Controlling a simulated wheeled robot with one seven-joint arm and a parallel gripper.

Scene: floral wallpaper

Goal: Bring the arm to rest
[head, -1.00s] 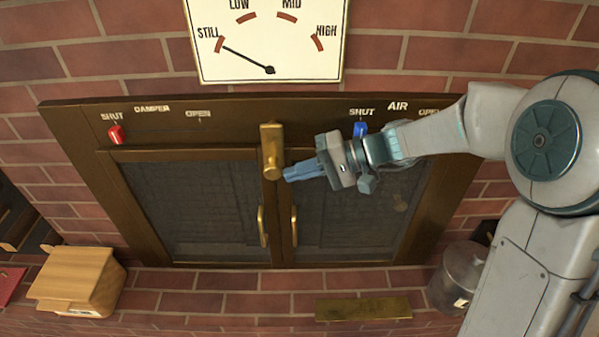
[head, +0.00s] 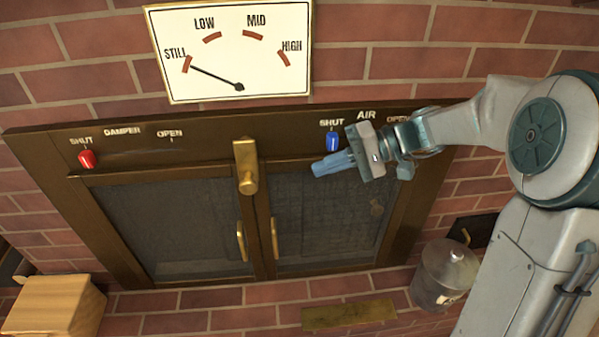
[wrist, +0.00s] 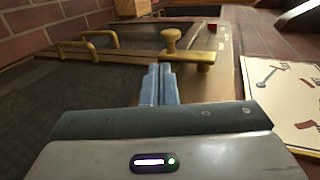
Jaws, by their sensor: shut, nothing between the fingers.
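My gripper (head: 326,166) is shut and empty. In the head view its blue fingers point left, in front of the upper part of the right glass door, just below the blue air knob (head: 333,141). In the wrist view the closed fingers (wrist: 158,84) point toward the brass latch (wrist: 180,52); the head view shows this latch (head: 246,168) upright at the top middle of the doors, apart from the fingers. My arm reaches in from the right. The red damper knob (head: 87,158) is at SHUT, and the blue knob is under the SHUT mark.
The gauge (head: 230,50) above has its needle at STILL. Two brass handles hang on the shut doors. A brass plate (head: 348,314) lies on the brick ledge.

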